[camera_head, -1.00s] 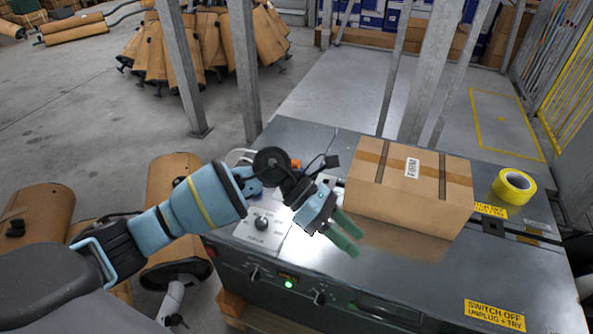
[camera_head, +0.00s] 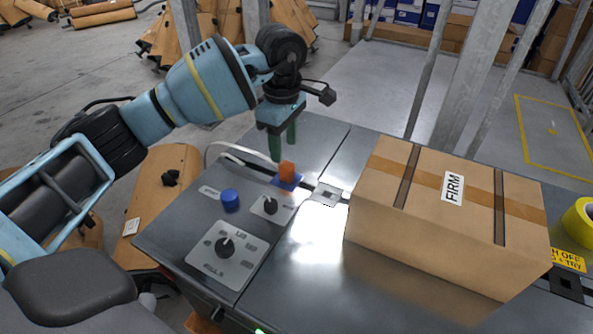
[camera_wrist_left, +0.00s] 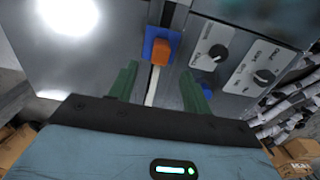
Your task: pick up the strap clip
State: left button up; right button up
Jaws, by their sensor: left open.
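A small orange piece (camera_head: 287,171), which looks like the strap clip, stands on a blue pad (camera_head: 290,184) at the far left part of the grey machine top. In the left wrist view the orange piece (camera_wrist_left: 160,52) shows just past the fingertips, roughly centred between them. My left gripper (camera_head: 283,152) points down with its green fingers just above and behind the orange piece. It is open and empty, as the gap between the fingers (camera_wrist_left: 158,75) in the left wrist view shows. My right gripper is not in view.
A taped cardboard box (camera_head: 440,250) stands on the machine top to the right. Near the pad are a blue button (camera_head: 230,198), a dial (camera_head: 270,206) and a larger dial (camera_head: 226,246). A pale strap (camera_head: 228,148) runs behind. Yellow tape (camera_head: 582,225) lies at the far right.

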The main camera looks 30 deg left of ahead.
aim_at(286, 163)
pick_arm(q)
jog(key=shift+s, duration=0.15)
jog(key=shift+f, duration=0.8)
jog(key=shift+w+d+f+b, duration=0.1)
jog(key=shift+f+b, duration=0.25)
jog(key=shift+f, duration=1.2)
jog(key=shift+w+d+f+b, duration=0.1)
jog(key=shift+f+b, duration=0.2)
jog(key=shift+f, duration=1.2)
jog(key=c, duration=1)
jog(key=shift+r, duration=0.1)
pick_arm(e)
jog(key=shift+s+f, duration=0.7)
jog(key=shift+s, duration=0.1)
